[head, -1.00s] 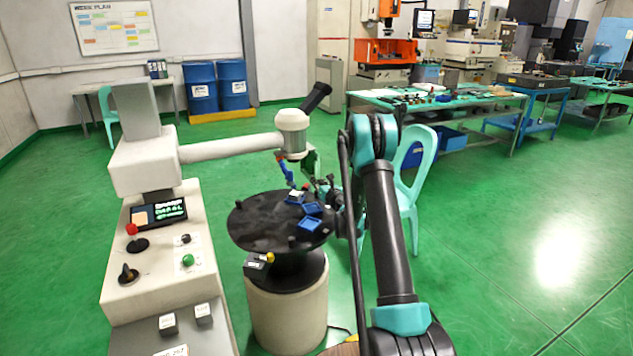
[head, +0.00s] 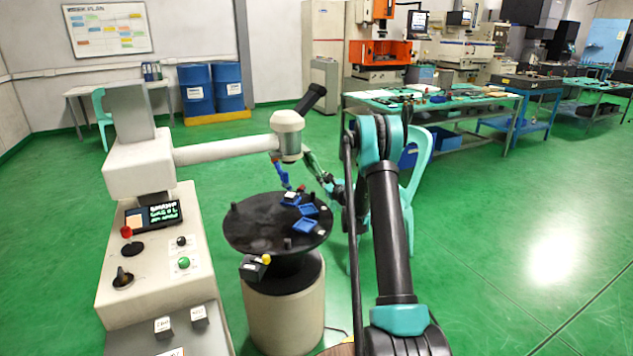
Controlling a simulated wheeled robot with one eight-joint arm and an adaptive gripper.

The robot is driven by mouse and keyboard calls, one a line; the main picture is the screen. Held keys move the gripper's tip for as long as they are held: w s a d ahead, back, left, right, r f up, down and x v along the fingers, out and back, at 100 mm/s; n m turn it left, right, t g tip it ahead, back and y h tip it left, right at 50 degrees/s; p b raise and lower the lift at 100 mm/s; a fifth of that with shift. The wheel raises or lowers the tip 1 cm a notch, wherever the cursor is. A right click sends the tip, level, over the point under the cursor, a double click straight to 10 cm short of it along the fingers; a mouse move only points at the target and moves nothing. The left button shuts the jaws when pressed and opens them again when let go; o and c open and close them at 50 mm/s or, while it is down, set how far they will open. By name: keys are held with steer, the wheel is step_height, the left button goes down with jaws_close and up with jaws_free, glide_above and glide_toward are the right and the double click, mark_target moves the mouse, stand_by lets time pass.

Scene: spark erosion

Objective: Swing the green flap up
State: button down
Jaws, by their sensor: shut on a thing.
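The green flap (head: 313,163) is a small dark green piece beside the right side of the white machine head (head: 288,140). It slants, with its lower end out to the right. My gripper (head: 325,179) is at that lower end and is shut on the flap. The fingers are small and dark here, so their exact hold is hard to see. My arm comes in from the right.
A round black table (head: 262,232) stands below the head, bearing blue trays (head: 307,225) and short black posts. A blue nozzle (head: 281,175) hangs under the head. A pale green chair (head: 417,165) stands close behind my arm. Open floor lies to the right.

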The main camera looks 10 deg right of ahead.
steer(key=w+d+r+n, duration=0.1)
steer(key=d+r+n, duration=0.2)
steer(key=r+n, duration=0.45)
steer(key=w+d+r+n, duration=0.1)
steer(key=d+r+n, duration=0.2)
steer(key=r+n, duration=0.5)
steer(key=s+a+r+n, duration=0.2)
steer(key=a+r+n, duration=0.4)
steer(key=n, duration=0.4)
steer(key=shift+r+n, duration=0.25)
steer(key=shift+n, duration=0.1)
steer(key=c, duration=1.4)
jaws_free()
steer(key=shift+o, duration=0.2)
steer(key=v, duration=1.2)
